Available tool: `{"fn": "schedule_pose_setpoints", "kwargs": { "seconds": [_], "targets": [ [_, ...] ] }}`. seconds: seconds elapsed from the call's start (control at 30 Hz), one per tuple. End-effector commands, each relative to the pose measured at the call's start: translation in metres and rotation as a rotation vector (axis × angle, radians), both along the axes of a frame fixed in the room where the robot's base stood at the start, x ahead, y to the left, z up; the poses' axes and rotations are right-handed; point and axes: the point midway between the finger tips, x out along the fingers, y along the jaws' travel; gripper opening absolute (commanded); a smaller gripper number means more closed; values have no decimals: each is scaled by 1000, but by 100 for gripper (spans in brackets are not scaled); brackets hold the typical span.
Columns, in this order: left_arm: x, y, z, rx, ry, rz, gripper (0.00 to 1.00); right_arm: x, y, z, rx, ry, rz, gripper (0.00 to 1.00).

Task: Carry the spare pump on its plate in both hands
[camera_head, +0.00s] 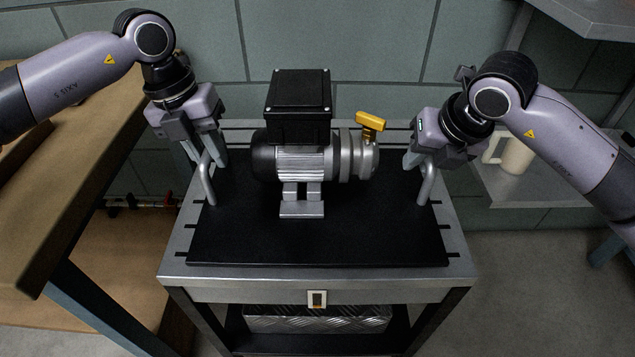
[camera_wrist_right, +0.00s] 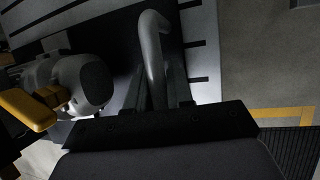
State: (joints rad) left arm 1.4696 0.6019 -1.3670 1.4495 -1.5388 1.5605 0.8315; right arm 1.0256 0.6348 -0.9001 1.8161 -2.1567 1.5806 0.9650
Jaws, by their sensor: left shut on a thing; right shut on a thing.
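The spare pump (camera_head: 300,160) stands upright on its black plate (camera_head: 320,238), with a black box on top and a yellow lever (camera_head: 370,122) at its right end. The plate lies on a metal cart. A grey bar handle rises at each end of the plate. My left gripper (camera_head: 208,158) is shut on the left handle (camera_head: 209,188). My right gripper (camera_head: 420,160) is shut on the right handle (camera_head: 427,187). In the right wrist view the right handle (camera_wrist_right: 153,50) runs down between the fingers, and the pump's end (camera_wrist_right: 85,85) shows beside it.
The cart's metal top (camera_head: 380,283) shows around the plate, with dark slots along its sides. A brown workbench (camera_head: 100,150) stands close on the left. A shelf (camera_head: 530,188) with a pale mug (camera_head: 515,155) is at the right. A ridged metal box (camera_head: 320,322) sits on the cart's lower shelf.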

Motion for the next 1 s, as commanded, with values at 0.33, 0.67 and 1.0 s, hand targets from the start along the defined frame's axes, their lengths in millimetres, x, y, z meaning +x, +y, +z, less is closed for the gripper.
{"fn": "schedule_pose_setpoints", "kwargs": {
  "seconds": [0.33,0.67,1.0],
  "targets": [
    [1,2,-13,4,0,4,25,1,-2,-13,-4,1,-5,25],
    [0,1,-11,1,0,1,47,0,-1,-11,-1,0,-2,47],
    [1,9,31,0,-6,2,47,0,0,-11,0,0,0,47]
  ]
}}
